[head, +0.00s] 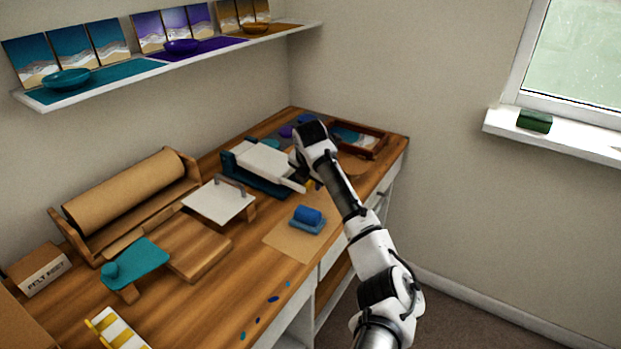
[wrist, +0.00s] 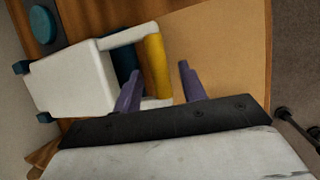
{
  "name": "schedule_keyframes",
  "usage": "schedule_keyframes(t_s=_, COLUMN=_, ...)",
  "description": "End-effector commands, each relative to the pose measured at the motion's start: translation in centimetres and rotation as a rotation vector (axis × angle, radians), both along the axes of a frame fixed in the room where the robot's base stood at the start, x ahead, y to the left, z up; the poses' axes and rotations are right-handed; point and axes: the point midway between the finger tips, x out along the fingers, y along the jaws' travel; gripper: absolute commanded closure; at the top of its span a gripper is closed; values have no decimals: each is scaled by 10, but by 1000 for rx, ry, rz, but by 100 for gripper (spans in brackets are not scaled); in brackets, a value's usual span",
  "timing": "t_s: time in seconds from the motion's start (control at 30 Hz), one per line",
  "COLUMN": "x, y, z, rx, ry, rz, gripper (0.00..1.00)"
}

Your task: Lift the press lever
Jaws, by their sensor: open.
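The press has a white top plate (head: 264,161) over a teal base (head: 245,180) and stands toward the far end of the bench. Its lever is a white frame with a yellow grip bar (wrist: 157,66), seen in the wrist view; a bit of yellow shows in the head view (head: 310,186). My gripper (wrist: 160,69) is open, with its two purple fingers on either side of the yellow bar as seen from the wrist. I cannot tell whether they touch it. In the head view my wrist hides part of the lever.
A brown sheet (head: 300,240) with a blue block (head: 307,215) lies in front of the press. A white board with a handle (head: 218,202) stands to its left. A wooden frame (head: 358,138) sits behind my arm. The wall shelf (head: 170,62) is above.

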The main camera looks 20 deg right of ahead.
Motion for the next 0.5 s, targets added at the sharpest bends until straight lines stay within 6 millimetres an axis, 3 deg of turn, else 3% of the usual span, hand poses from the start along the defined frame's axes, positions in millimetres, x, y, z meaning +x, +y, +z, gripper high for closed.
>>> schedule_keyframes(t_s=0.17, x=0, y=0, z=0, rx=0, ry=0, rz=0, gripper=60)
schedule_keyframes(t_s=0.4, x=0, y=0, z=0, rx=0, ry=0, rz=0, gripper=91)
schedule_keyframes(t_s=0.5, x=0, y=0, z=0, rx=0, ry=0, rz=0, gripper=100)
